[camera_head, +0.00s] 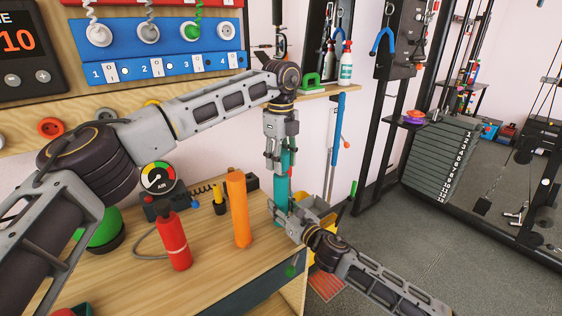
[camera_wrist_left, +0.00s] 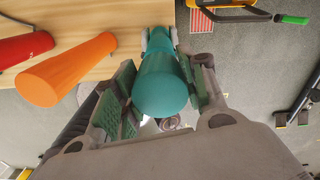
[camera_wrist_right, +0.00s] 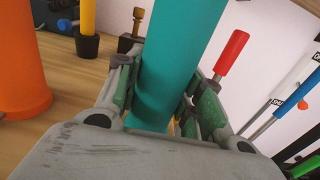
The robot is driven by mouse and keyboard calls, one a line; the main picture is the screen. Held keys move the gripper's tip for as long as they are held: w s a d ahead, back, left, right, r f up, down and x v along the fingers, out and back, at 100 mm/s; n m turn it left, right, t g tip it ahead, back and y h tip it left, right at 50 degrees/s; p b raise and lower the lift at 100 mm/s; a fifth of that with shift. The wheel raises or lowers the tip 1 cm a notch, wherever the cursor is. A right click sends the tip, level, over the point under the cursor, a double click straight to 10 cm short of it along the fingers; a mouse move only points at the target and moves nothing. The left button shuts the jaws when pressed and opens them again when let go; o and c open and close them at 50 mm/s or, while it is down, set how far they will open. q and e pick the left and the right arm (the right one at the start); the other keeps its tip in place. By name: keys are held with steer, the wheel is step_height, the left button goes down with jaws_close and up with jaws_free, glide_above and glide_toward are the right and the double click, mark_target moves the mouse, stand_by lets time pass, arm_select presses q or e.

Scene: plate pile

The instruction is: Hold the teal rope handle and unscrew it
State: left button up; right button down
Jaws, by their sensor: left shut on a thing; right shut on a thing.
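The teal rope handle (camera_head: 282,185) is a smooth upright cylinder at the right end of the wooden workbench. My left gripper (camera_head: 280,160) comes down from above and is shut around its upper part. The round end of the handle (camera_wrist_left: 160,92) shows between the green pads of my left gripper (camera_wrist_left: 160,100). My right gripper (camera_head: 284,213) is lower and shut around the handle's lower part. In the right wrist view the handle (camera_wrist_right: 180,55) stands between the pads of my right gripper (camera_wrist_right: 165,110). The handle's bottom end is hidden.
An orange cylinder (camera_head: 238,212) and a red cylinder (camera_head: 173,242) stand on the bench (camera_head: 215,275) left of the handle. An air gauge (camera_head: 158,178) is behind them. A shelf with spray bottles (camera_head: 345,64) is on the wall. Open floor lies to the right.

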arm_select(q)
steer(key=shift+r, duration=0.1)
steer(key=shift+r, duration=1.9)
arm_select(e)
steer(key=c, duration=0.9)
jaws_free()
steer(key=shift+o, duration=0.2)
steer(key=shift+s, duration=0.1)
steer(key=shift+v, duration=5.9)
